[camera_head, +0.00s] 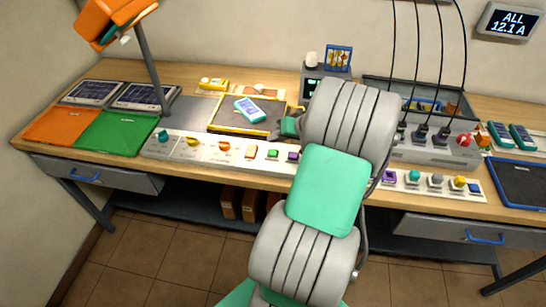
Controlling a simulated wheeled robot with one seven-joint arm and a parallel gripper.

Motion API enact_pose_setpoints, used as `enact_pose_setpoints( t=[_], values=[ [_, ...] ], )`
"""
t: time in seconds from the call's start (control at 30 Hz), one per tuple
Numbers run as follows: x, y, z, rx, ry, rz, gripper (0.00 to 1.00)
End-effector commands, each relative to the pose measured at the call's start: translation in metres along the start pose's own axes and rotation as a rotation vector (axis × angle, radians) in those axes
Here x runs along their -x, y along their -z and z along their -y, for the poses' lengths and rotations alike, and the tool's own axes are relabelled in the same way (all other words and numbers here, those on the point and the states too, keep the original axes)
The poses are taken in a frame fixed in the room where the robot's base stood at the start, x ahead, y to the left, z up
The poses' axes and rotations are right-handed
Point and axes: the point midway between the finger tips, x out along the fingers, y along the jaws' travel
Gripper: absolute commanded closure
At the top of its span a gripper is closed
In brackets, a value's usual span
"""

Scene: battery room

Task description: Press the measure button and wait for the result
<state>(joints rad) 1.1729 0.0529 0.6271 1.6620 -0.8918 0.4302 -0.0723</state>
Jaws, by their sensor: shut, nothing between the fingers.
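A long pale control strip (215,153) runs along the bench's front edge. It carries several coloured buttons and knobs, including teal (163,136), orange (251,152) and green (272,154) ones. I cannot read which one is the measure button. My gripper (283,127) is shut and empty, over the strip's back edge near the framed tray's right side. My arm hides the middle of the strip. A teal handheld device (250,110) with a pale screen lies on the tray (227,118). A wall display (509,22) reads "ALL 12.1 A".
Orange (62,125) and green (115,133) trays lie at left under a lamp (115,18). A grey instrument (311,80) stands behind my arm. Black cables hang over a grey case (440,90) at right. Two teal devices (511,135) and a blue tray (520,182) lie far right.

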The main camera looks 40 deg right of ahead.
Motion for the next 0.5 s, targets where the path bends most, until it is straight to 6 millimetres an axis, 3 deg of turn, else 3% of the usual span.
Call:
enact_pose_setpoints(
  t=[0.2,0.5],
  values=[
    [-0.021,-0.015,-0.015,0.000,0.001,0.000,1.00],
    [-0.022,-0.016,-0.016,0.000,0.001,0.000,1.00]
  ],
)
